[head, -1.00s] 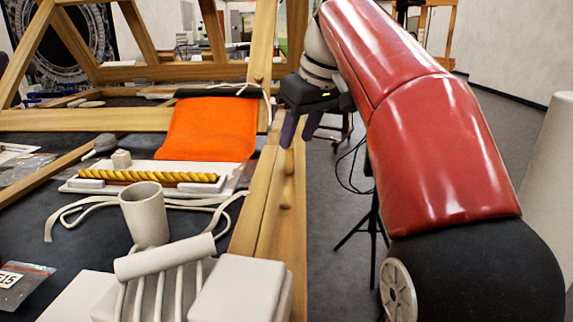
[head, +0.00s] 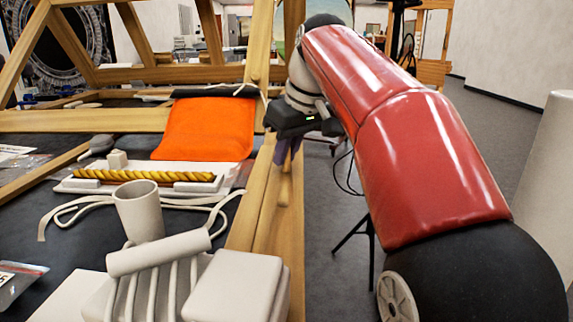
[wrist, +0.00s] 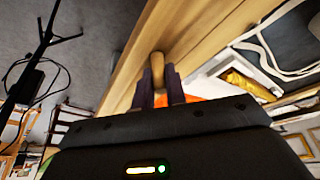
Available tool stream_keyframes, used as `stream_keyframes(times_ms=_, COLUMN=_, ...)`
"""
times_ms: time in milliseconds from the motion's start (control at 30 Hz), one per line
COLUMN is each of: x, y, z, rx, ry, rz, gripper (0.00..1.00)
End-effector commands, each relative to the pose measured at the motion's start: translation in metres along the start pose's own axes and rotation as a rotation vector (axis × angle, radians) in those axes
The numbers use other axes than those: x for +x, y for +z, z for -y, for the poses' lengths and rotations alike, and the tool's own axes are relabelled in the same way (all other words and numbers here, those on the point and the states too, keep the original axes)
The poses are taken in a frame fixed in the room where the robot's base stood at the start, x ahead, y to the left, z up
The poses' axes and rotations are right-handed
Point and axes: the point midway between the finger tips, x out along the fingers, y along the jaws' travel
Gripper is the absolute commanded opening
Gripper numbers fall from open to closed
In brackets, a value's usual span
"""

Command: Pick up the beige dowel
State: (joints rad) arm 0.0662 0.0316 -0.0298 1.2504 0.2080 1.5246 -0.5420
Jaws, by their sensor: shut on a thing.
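The beige dowel (head: 285,189) is a short wooden peg at the right side of the wooden frame in the head view. My gripper (head: 288,155) has its dark purple fingers shut on it from above. In the wrist view, the dowel's rounded end (wrist: 157,63) shows between the two fingertips of my gripper (wrist: 159,84). The wooden beam (wrist: 190,32) lies right behind the dowel. I cannot tell whether the dowel still touches the beam.
An orange cloth (head: 205,128) hangs on the frame left of my gripper. A gold twisted fragment (head: 143,176) lies on a white tray. A grey cup (head: 139,210) stands nearer. A black tripod (head: 368,230) stands on the open floor at right.

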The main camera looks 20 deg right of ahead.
Motion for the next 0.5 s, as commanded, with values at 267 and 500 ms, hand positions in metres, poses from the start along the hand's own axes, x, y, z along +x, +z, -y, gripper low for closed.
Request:
stream_keyframes(times_ms=267, x=-0.003, y=-0.001, z=0.000, rx=0.000, ry=0.000, rz=-0.001, gripper=0.00)
stream_keyframes(times_ms=500, x=-0.027, y=-0.012, z=0.000, rx=0.000, ry=0.001, rz=-0.002, gripper=0.00)
